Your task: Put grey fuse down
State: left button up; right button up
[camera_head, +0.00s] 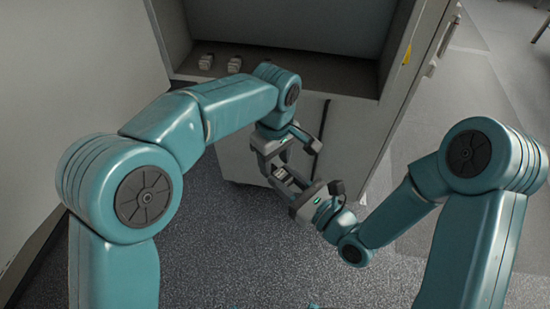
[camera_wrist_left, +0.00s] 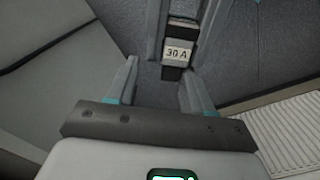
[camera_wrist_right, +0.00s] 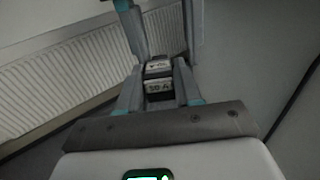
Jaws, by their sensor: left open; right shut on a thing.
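The grey fuse (camera_head: 282,174) is a small block with dark ends and a pale label reading "30 A" in the left wrist view (camera_wrist_left: 177,54). My right gripper (camera_head: 290,181) is shut on it, with a finger on each side in the right wrist view (camera_wrist_right: 158,84). It is held in the air in front of the cabinet. My left gripper (camera_head: 284,160) is open, its fingers close to the fuse and facing the right gripper. In the left wrist view the fuse lies beyond the left fingers, nearer the right-hand one, and I cannot tell whether they touch it.
A grey cabinet (camera_head: 350,140) stands ahead, with an open dark shelf (camera_head: 300,70). Two small pale blocks, one (camera_head: 206,61) left of the other (camera_head: 234,65), sit at the shelf's left. Speckled floor (camera_head: 220,250) lies clear below the grippers. A wall (camera_head: 60,90) is at the left.

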pick_arm(q)
jog(key=c, duration=0.7)
jog(key=shift+d, duration=0.1)
grip_shut()
pick_arm(e)
jog(key=shift+a, duration=0.1)
jog(key=o, duration=0.8)
jog(key=shift+o, duration=0.5)
